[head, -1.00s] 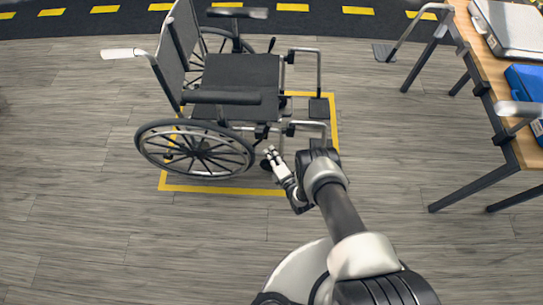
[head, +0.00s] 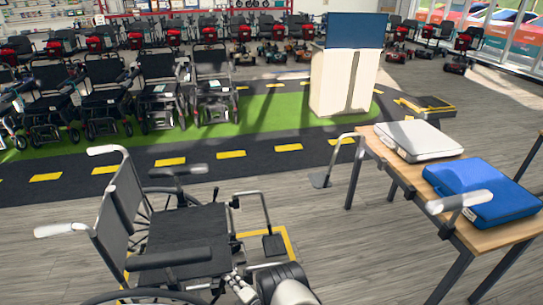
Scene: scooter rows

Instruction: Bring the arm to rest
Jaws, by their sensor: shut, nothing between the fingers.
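My gripper (head: 238,283) shows small at the bottom edge of the head view, shut and empty. It is in front of the black wheelchair (head: 185,235), near the lower front of its frame; whether they touch I cannot tell. My arm (head: 287,287) shows only in part beside it, and the rest is below the picture. The wheelchair stands at the lower left, its lower wheels cut off.
A wooden table (head: 398,168) on the right carries a white case (head: 418,140) and a blue case (head: 482,190). A yellow floor outline (head: 290,246) surrounds the wheelchair. A white cabinet (head: 343,82) and rows of wheelchairs and scooters stand farther back. Grey floor lies between wheelchair and table.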

